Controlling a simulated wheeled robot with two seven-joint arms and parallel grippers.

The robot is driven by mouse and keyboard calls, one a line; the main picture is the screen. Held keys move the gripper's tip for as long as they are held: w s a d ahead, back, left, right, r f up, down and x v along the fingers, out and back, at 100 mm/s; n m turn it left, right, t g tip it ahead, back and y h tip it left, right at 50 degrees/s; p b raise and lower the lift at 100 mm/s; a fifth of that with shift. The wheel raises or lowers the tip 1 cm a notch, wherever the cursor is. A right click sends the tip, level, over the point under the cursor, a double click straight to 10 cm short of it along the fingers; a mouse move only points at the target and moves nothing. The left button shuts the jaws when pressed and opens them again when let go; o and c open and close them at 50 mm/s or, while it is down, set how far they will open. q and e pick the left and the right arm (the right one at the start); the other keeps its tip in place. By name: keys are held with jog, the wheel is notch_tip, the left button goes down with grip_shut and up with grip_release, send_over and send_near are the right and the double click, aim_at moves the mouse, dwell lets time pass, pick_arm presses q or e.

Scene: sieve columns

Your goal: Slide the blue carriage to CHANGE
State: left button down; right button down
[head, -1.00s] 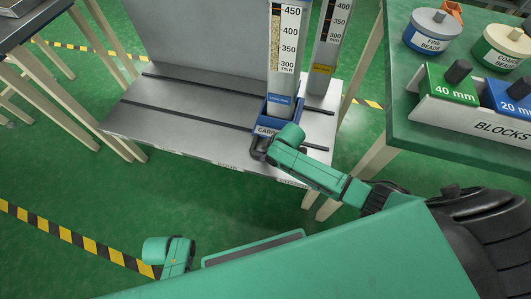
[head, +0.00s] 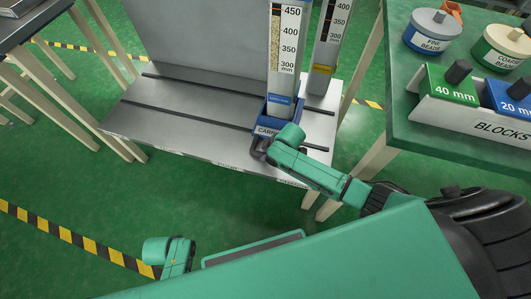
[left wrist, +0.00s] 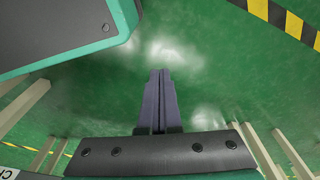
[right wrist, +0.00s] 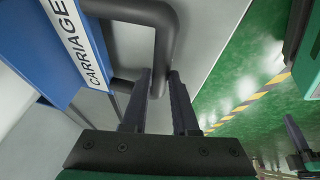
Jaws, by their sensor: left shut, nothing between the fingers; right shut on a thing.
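The blue carriage (head: 270,122) stands on the grey rail table (head: 190,125) near its right end and bears a tall clear column (head: 286,50) with a scale. In the right wrist view the blue carriage (right wrist: 52,52) shows its CARRIAGE label and a dark bent handle (right wrist: 165,45). My right gripper (right wrist: 160,75) is shut on the handle; in the head view its fingers are mostly hidden by the arm. My left gripper (left wrist: 160,75) is shut and empty over the green floor, away from the table. Labels along the table's front edge are too small to read.
A second column (head: 327,45) with a yellow label stands just right of the carriage. A green table (head: 400,130) at the right holds bead tubs and a blocks rack (head: 460,115). Dark rails run left along the table, and its left part is clear.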

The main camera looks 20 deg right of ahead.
pick_arm(q)
jog(key=shift+r, duration=0.1)
pick_arm(e)
jog(key=shift+d, duration=0.1)
dwell(0.3)
